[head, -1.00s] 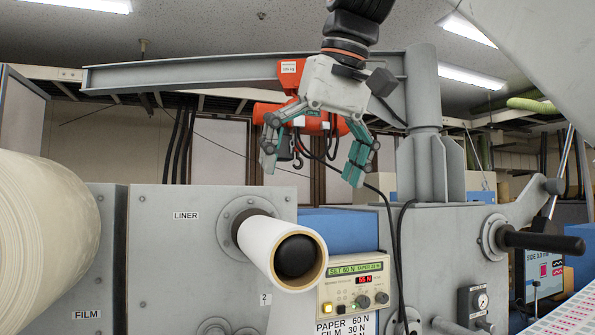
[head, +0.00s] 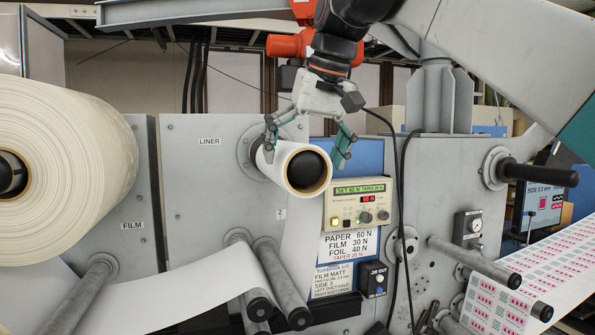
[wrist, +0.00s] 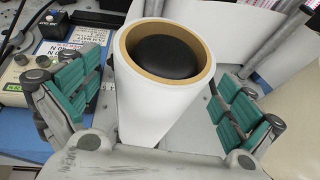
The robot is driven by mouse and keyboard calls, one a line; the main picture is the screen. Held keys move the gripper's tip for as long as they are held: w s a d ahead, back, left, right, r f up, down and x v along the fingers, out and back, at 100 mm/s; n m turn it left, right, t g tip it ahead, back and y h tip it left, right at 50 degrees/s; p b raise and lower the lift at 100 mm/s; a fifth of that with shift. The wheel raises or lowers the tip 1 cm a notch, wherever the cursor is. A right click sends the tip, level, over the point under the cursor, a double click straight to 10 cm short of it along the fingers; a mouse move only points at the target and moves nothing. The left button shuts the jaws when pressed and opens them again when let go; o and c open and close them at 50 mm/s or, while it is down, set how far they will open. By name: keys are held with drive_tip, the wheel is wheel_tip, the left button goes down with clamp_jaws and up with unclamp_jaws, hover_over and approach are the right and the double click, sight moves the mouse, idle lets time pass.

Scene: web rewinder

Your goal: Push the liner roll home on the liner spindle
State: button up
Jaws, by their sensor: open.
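The liner roll (head: 277,155) is a white roll on a tan core. It sits on the liner spindle (head: 307,169), whose black rounded end shows inside the core in the head view. The spindle's round flange (head: 245,148) is on the grey panel by the LINER label. My gripper (head: 308,158) is open, with one teal-padded finger on either side of the roll. In the wrist view the white roll (wrist: 165,105) stands between the spread fingers, its core end facing the camera. Gaps show beside both fingers; whether the palm touches the roll is unclear.
A tension controller (head: 358,204) is just right of the roll. A black cable (head: 405,220) hangs beside it. The large film roll (head: 60,165) is at left. Lower guide rollers (head: 258,300) and a bare black spindle (head: 540,173) stick out of the machine.

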drive_tip(key=shift+x, duration=1.35)
drive_tip(key=shift+w, duration=0.1)
drive_tip(key=shift+r, duration=0.1)
drive_tip(key=c, duration=1.6)
